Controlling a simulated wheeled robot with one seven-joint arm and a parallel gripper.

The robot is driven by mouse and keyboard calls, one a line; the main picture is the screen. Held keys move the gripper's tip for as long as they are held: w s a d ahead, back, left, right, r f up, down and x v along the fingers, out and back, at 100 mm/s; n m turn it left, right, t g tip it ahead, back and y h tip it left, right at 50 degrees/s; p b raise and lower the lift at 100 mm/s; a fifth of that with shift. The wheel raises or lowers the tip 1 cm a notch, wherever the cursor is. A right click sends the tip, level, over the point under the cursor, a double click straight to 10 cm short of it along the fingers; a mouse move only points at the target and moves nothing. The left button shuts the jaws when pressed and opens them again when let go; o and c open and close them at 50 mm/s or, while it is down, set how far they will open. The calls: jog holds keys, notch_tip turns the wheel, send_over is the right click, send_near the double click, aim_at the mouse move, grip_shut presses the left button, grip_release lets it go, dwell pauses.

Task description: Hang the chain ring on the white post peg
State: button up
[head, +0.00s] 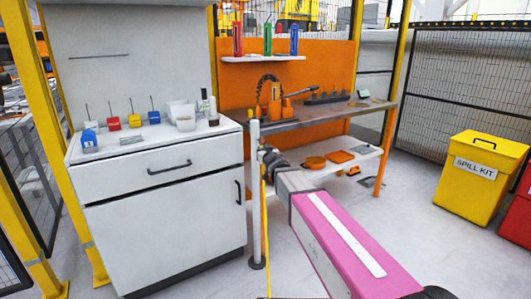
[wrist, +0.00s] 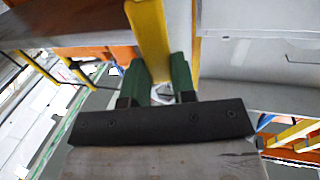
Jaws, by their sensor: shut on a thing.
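The white post (head: 256,200) stands upright in front of the white cabinet's right edge in the head view. Its peg cannot be made out clearly. My gripper (head: 266,153) is beside the upper part of the post, and I cannot tell whether it touches it. In the wrist view, the green fingers of my gripper (wrist: 160,90) are shut on a small pale piece, apparently the chain ring (wrist: 161,94), mostly hidden between them. A broad yellow strip (wrist: 148,40) runs up from between the fingers. A thin yellow line (head: 264,225) hangs beside the post in the head view.
The white cabinet (head: 165,220) stands left of the post, with small coloured items on top. A workbench (head: 335,112) with an orange back panel stands behind my gripper. A yellow spill kit bin (head: 480,175) is at the right. Floor is clear between bench and bin.

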jog(key=shift+w+a+f, duration=0.1)
jog(key=shift+w+a, duration=0.45)
jog(key=shift+w, duration=0.2)
jog(key=shift+w+a+f, duration=0.15)
jog(key=shift+w+f, duration=0.1)
jog(key=shift+f, duration=0.25)
jog(key=shift+w+a+f, duration=0.15)
jog(key=shift+w+f, duration=0.05)
jog(key=shift+f, duration=0.3)
jog(key=shift+f, duration=0.15)
jog(key=o, duration=1)
